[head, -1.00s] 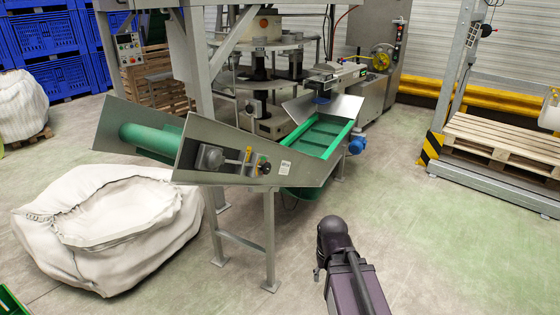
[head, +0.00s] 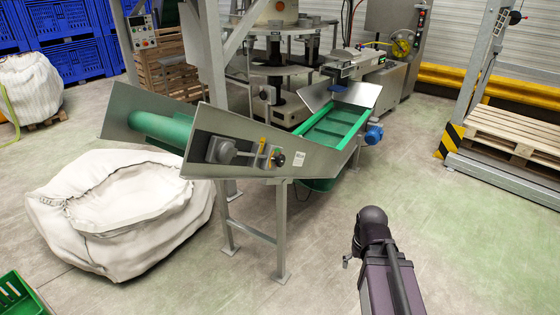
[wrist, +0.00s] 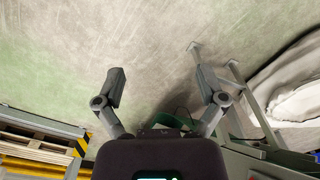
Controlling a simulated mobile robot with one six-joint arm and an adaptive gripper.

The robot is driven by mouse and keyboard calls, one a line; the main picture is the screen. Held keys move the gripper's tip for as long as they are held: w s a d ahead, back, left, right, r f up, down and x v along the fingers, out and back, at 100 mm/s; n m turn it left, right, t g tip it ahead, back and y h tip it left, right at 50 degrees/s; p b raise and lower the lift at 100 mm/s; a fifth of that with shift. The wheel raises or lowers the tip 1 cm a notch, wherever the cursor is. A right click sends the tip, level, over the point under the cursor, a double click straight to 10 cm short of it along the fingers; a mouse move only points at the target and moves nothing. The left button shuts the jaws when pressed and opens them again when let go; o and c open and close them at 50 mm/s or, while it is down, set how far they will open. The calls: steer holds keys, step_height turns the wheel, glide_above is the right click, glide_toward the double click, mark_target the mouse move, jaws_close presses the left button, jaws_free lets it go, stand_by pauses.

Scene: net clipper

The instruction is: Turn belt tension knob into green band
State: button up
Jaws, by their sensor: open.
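The knob cannot be made out in the wrist view. In the head view my arm (head: 375,230) is at the lower right, well apart from the knob; the fingers are hidden there.
A large white bag (head: 120,210) stands under the conveyor's left end. The conveyor's metal leg (head: 281,230) stands in front. A green crate (head: 18,295) is at the lower left. A pallet (head: 515,130) and frame post (head: 480,80) are at right. Floor around my arm is clear.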

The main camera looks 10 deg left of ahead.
steer(key=w+a+f+n+t+y+b, duration=0.1)
steer(key=w+a+f+n+y+b, duration=0.25)
steer(key=w, duration=0.55)
steer(key=n+t+y+b, duration=0.5)
steer(key=t+y+b, duration=0.25)
steer(key=y, duration=0.55)
glide_toward(283, 160)
steer(key=d, duration=0.3)
steer(key=shift+s+r+g, duration=0.2)
steer(key=shift+s+g, duration=0.15)
steer(key=shift+g, duration=0.1)
steer(key=shift+a, duration=0.2)
steer(key=x, duration=1.3)
steer(key=shift+w+a+f, duration=0.2)
steer(key=shift+w+a, duration=0.05)
steer(key=c, duration=1.1)
